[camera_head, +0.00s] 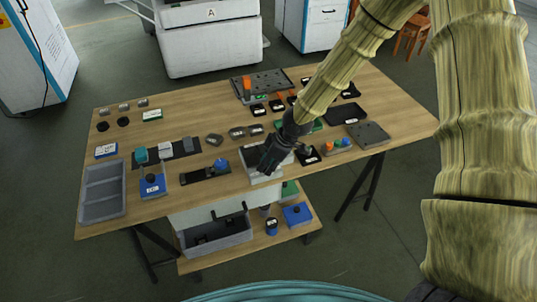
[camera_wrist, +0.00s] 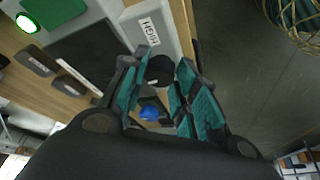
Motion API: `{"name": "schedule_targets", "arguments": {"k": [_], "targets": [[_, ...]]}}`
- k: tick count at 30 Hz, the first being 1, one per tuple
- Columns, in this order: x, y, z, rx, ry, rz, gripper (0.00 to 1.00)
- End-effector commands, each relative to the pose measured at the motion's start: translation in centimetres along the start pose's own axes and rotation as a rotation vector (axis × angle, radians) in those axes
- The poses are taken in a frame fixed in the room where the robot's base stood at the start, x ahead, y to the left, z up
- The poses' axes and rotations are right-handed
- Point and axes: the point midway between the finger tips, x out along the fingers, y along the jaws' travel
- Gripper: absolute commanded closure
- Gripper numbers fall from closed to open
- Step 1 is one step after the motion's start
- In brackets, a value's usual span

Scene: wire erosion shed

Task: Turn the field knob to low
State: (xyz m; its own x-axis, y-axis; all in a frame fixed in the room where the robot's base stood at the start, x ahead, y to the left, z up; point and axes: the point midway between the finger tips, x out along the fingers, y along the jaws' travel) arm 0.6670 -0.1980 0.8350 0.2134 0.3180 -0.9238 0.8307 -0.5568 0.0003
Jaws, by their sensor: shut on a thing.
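The field knob (camera_wrist: 160,70) is a round black knob on a light grey box (camera_wrist: 172,17). The box also shows in the head view (camera_head: 263,180), near the front edge of the table. A white label reading HIGH (camera_wrist: 149,32) is on the box beside the knob. My gripper (camera_wrist: 161,80) has its two teal-padded fingers on either side of the knob and is shut on it. In the head view my gripper (camera_head: 268,163) reaches down onto the box and hides the knob. The knob's pointer and any low marking cannot be made out.
A dark plate with a blue part (camera_head: 220,164) lies left of the box. A small black block with a knob (camera_head: 307,155) stands close on the right. A grey compartment tray (camera_head: 102,192) is at the table's left end. Several small parts lie behind the box.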

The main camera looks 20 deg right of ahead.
Motion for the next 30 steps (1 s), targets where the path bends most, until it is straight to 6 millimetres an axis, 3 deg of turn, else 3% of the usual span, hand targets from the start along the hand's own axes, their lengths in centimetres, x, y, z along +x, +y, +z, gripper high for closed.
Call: {"name": "schedule_targets", "arguments": {"k": [2, 30], "targets": [[-0.69, 0.12, -0.24, -0.026, 0.001, -0.014, 0.95], [-0.09, 0.39, -0.06, -0.329, 0.000, -0.136, 0.95]]}}
